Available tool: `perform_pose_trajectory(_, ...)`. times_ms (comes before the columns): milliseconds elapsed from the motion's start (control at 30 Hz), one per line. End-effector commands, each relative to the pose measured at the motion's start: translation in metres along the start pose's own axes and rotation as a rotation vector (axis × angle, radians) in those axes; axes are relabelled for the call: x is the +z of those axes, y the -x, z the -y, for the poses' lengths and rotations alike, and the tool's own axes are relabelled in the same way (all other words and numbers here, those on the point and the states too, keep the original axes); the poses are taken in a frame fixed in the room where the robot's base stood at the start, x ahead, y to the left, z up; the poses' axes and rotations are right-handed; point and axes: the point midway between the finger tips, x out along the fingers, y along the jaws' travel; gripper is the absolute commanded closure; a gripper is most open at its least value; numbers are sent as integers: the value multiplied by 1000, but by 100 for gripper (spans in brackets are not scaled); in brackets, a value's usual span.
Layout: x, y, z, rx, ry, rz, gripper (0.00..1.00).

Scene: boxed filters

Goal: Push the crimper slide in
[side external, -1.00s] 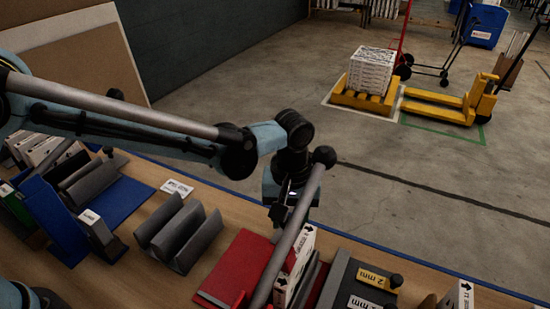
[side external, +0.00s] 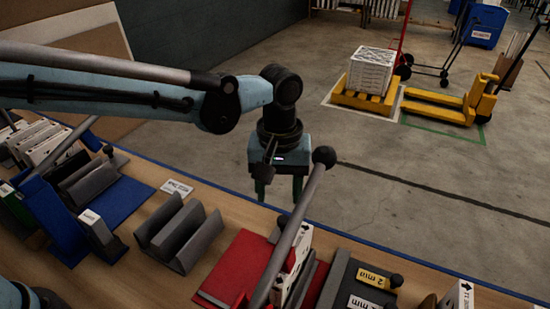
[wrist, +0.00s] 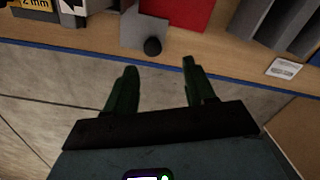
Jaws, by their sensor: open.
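The red-based device (side external: 235,270) on the bench has a long grey lever (side external: 285,245) with a black ball (side external: 324,157) at its raised end. A grey plate (wrist: 142,30) with a black knob (wrist: 152,46) in front of it shows beside the red base (wrist: 180,12) in the wrist view. I cannot tell which part is the crimper slide. My gripper (side external: 279,190) points down, open and empty, just beyond the bench's far edge. In the wrist view my gripper's two fingers (wrist: 160,82) are spread apart, clear of the knob and plate.
A white box (side external: 298,250) stands behind the lever. A dark block with 2 mm (side external: 373,279) and 1 mm labels stands right of it. A grey slotted holder (side external: 180,235) and a white card (side external: 176,187) lie left. Open floor (side external: 390,210) lies beyond the bench edge.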

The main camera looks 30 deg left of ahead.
Motion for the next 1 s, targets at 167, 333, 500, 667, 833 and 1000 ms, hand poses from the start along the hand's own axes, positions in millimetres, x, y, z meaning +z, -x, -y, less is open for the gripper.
perform_pose_trajectory(167,0,34,0,0,0,0,46)
perform_pose_trajectory(333,-2,60,5,6,-4,-5,46)
perform_pose_trajectory(500,-12,69,30,44,-49,-37,46)
perform_pose_trajectory(667,-18,76,52,76,-94,-72,46)
perform_pose_trajectory(833,-23,82,77,104,-139,-113,46)
perform_pose_trajectory(1000,-26,86,102,127,-184,-159,46)
